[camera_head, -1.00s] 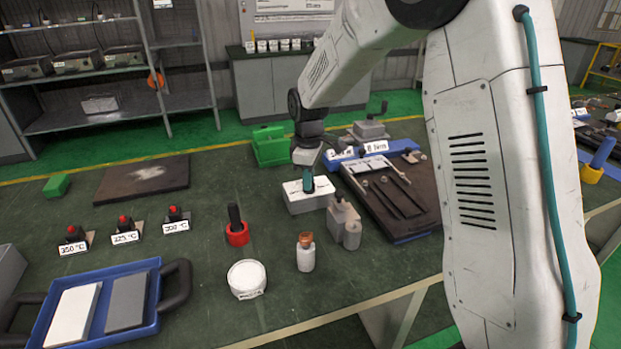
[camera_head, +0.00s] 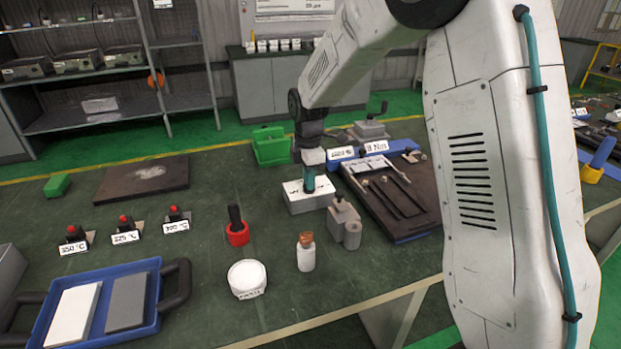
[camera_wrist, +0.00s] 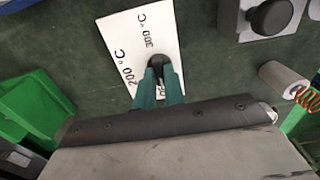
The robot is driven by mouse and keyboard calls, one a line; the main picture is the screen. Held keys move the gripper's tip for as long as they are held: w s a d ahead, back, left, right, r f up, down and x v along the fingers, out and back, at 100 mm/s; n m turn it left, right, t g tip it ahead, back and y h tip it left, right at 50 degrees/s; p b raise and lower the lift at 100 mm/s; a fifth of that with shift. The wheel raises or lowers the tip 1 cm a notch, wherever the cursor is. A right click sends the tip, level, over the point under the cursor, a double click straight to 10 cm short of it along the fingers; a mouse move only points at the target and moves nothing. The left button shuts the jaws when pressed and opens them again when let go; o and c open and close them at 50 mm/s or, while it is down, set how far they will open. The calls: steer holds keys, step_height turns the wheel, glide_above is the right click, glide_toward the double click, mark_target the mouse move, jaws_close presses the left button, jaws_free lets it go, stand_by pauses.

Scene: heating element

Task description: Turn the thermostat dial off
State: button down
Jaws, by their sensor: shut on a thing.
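The thermostat is a grey box with a white top plate (camera_wrist: 128,40), marked with temperatures such as 300 °C and 200 °C in the wrist view. In the head view the thermostat box (camera_head: 309,202) stands mid-table. Its black dial (camera_wrist: 157,62) sits between the teal fingertips of my gripper (camera_wrist: 159,78), which is shut on it. In the head view my gripper (camera_head: 309,182) points straight down onto the plate. The fingers hide part of the dial and the plate's lower lettering, so I cannot read the dial's setting.
A grey block with a knob (camera_head: 345,222) stands close at the right, beside a dark tray of rods (camera_head: 416,226).

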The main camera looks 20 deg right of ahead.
steer(key=shift+d, duration=0.1)
stand_by(0.3)
steer(key=c, duration=1.5)
jaws_free()
step_height(320, 180, up, 8)
steer(key=shift+f, duration=0.1)
